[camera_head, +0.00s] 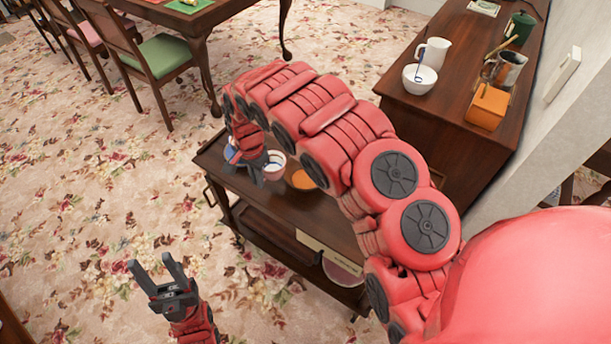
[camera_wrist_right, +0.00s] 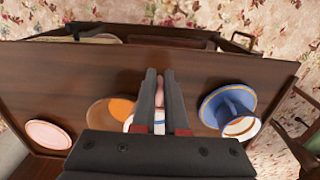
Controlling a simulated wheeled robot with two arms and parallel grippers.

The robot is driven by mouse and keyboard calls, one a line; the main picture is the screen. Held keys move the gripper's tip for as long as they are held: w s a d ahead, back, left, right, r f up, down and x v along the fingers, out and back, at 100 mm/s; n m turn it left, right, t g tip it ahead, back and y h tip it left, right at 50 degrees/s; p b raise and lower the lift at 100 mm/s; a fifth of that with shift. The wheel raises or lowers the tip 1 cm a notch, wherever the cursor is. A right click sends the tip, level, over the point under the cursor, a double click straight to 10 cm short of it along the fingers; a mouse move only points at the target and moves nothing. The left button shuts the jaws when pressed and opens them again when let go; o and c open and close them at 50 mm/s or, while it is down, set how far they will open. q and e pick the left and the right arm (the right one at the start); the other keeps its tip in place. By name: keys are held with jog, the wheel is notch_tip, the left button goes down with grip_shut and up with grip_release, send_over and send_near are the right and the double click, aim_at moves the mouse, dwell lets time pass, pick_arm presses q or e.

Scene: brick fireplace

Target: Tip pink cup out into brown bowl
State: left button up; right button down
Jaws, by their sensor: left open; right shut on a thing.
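The pink cup (camera_head: 277,173), pale-rimmed with blue showing inside, is at my right gripper (camera_head: 258,174), above the wooden trolley. In the right wrist view a pink part of it (camera_wrist_right: 160,91) shows between the shut fingers, and the fingers hide most of the rest. Whether the cup touches the trolley top is unclear. The brown bowl (camera_head: 303,180), orange-brown inside, is just right of the cup in the head view. In the right wrist view the bowl (camera_wrist_right: 105,112) is left of the fingers, partly hidden. My left gripper (camera_head: 154,266) is open and empty over the carpet.
The trolley top (camera_head: 305,215) also carries a blue cup on a blue saucer (camera_wrist_right: 211,112) and a pink plate (camera_wrist_right: 48,134). My right arm hides part of the trolley. A sideboard (camera_head: 415,125) with a white pitcher (camera_head: 436,52) stands behind; a green-seated chair (camera_head: 158,55) is at upper left.

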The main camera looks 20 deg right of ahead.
jog(key=shift+r, duration=0.1)
notch_tip(320, 180, up, 3)
jog(key=p, duration=0.2)
jog(key=shift+p, duration=0.4)
